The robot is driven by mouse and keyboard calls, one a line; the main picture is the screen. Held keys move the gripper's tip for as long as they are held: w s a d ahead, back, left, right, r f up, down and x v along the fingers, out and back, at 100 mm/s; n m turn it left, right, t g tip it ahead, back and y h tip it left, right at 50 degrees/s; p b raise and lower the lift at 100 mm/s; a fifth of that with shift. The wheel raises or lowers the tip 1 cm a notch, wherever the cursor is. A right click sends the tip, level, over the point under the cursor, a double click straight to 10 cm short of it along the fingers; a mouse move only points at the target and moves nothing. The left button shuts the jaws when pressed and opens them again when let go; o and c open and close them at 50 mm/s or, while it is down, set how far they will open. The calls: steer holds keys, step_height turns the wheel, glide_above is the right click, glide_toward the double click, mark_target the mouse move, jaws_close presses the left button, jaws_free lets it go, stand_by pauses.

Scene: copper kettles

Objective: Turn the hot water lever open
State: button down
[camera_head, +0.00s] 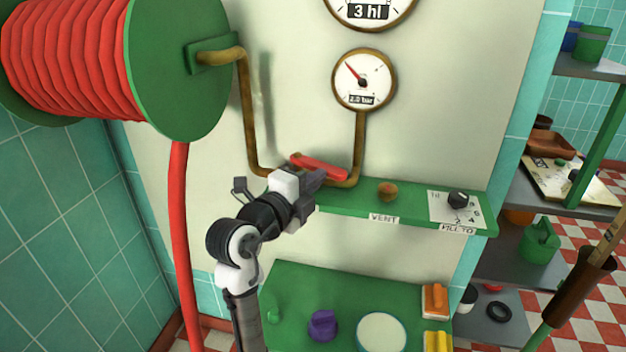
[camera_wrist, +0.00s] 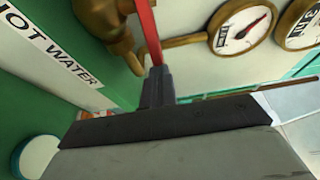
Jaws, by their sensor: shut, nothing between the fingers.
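The red hot water lever (camera_head: 320,167) sits on the brass pipe above the green shelf in the head view. In the wrist view the lever (camera_wrist: 149,32) runs down from the top toward my fingertips, beside the brass valve body (camera_wrist: 108,25). A "HOT WATER" label (camera_wrist: 48,45) shows at the left. My gripper (camera_head: 316,178) is shut and empty, just in front of and below the lever. In the wrist view its closed fingers (camera_wrist: 157,84) end right at the lever's lower visible end; I cannot tell whether they touch. My wrist hides part of the valve.
A brass-rimmed pressure gauge (camera_head: 364,79) stands above the pipe. The shelf (camera_head: 410,205) carries a small vent knob (camera_head: 387,190) and a black dial (camera_head: 458,199) at right. A red hose reel (camera_head: 75,60) hangs at upper left. A green table (camera_head: 345,285) lies below.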

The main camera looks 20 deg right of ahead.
mark_target(330, 175)
steer(key=shift+d+f, duration=0.1)
steer(key=d+b, duration=0.1)
steer(key=b, duration=0.1)
steer(key=d+b, duration=0.2)
steer(key=shift+w+b, duration=0.4)
steer(key=shift+d, duration=0.15)
